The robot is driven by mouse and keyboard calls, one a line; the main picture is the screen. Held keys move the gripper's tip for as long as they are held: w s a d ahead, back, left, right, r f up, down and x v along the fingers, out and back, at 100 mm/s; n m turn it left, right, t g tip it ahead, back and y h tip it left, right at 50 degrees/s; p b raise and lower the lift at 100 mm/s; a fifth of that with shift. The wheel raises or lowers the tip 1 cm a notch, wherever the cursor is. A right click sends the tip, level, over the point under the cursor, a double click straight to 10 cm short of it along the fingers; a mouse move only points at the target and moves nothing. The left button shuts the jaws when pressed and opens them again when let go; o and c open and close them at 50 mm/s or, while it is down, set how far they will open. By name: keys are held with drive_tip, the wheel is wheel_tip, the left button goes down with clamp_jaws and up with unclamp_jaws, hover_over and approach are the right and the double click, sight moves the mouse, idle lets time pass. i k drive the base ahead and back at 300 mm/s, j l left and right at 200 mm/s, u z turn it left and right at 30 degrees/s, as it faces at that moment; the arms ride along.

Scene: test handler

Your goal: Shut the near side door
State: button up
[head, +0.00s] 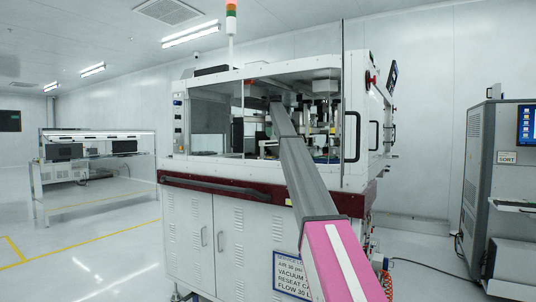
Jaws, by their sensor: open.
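The test handler (240,225) is a white cabinet with a dark red band, standing in the middle of the head view. Its near side is open above the band, and the machinery inside (322,115) shows. A thin dark upright edge (342,40) at the right of this opening rises above the roof; it looks like the near side door swung out and seen nearly edge-on. A black handle (352,135) sits beside that edge. My grey and pink arm reaches from the bottom right up across the opening. I cannot make out my gripper at its far end.
A grey bumper rail (215,186) runs along the red band. A bench with equipment (95,150) stands at the far left, and a grey tester cabinet (478,170) at the right. The floor at the left is clear, with yellow lines. A cable lies on the right floor.

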sight(342, 111)
drive_tip(key=k, duration=1)
